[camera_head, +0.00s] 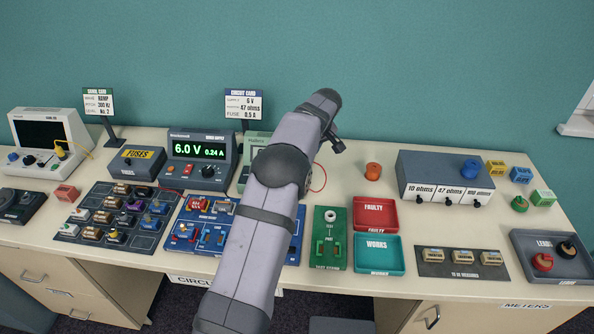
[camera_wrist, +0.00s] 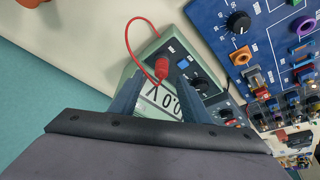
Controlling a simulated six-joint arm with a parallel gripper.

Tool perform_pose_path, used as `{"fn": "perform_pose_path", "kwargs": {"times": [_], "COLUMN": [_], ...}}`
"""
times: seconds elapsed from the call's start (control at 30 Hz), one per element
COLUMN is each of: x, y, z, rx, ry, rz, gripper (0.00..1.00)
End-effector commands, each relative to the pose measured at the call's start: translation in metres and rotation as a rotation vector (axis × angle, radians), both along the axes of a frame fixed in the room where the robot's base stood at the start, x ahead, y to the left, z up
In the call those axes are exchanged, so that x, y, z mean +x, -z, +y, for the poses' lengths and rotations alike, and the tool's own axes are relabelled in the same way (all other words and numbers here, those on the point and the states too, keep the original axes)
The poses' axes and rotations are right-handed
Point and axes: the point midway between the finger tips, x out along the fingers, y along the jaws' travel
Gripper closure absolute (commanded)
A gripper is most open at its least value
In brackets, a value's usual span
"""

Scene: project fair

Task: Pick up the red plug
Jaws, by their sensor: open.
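A red plug (camera_wrist: 161,68) on a curved red lead stands at the front of the green-grey meter. My gripper (camera_wrist: 160,78) is open and empty, and its two dark fingers point at the meter. The plug shows between and just beyond the fingertips; I cannot tell the gap in depth. In the head view my arm hides this plug and most of the meter (camera_head: 257,143); part of the red lead (camera_head: 322,178) shows right of the arm. Another red plug-like piece (camera_head: 542,262) sits in the grey leads tray (camera_head: 524,243) at the far right.
The blue circuit board (camera_wrist: 236,14) lies close beside the meter. The power supply (camera_head: 200,147) stands left of my arm. A red tray (camera_head: 375,214), a teal tray (camera_head: 378,254) and a green test board (camera_head: 329,238) are to the right.

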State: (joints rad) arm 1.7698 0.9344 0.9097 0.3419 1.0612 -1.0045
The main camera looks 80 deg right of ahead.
Motion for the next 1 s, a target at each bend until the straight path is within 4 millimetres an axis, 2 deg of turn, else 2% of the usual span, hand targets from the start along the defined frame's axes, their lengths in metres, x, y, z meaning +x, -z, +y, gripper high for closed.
{"fn": "perform_pose_path", "kwargs": {"times": [0.43,0.8,0.97,1.0], "x": [0.014,0.015,0.015,0.015], "y": [0.039,0.046,0.046,0.046], "z": [-0.012,-0.014,-0.014,-0.014], "rx": [0.004,0.001,0.001,0.001], "ry": [-0.002,0.0,0.0,0.0], "rz": [-0.002,-0.001,0.0,0.0], "gripper": [0.57,0.57,0.96,1.0]}}
